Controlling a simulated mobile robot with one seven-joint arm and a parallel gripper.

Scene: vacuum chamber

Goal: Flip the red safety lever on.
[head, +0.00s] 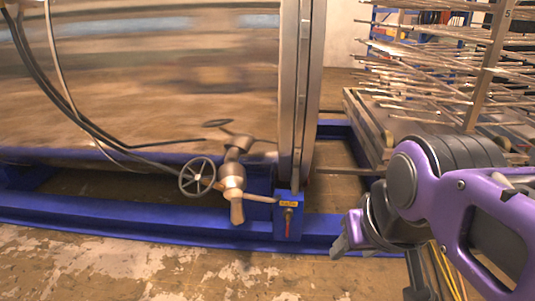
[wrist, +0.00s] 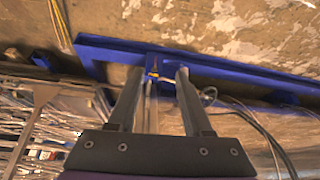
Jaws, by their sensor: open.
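The red safety lever (head: 288,222) is small and sits on the front of a blue box (head: 289,205) with a yellow label, fixed to the blue frame below the chamber's flange. My gripper (head: 342,241) is to the right of the box in the head view, apart from it. In the wrist view my gripper (wrist: 161,72) has its two fingers spread with nothing held. The blue box (wrist: 153,63) shows beyond and between the fingertips there. The lever itself is too small to make out in the wrist view.
A handwheel (head: 197,176) and metal valve (head: 233,174) stand just left of the box. The large steel chamber (head: 170,80) is behind. A rack of metal rods (head: 440,75) stands at the right. The floor (head: 130,265) in front of the blue frame (head: 130,219) is clear.

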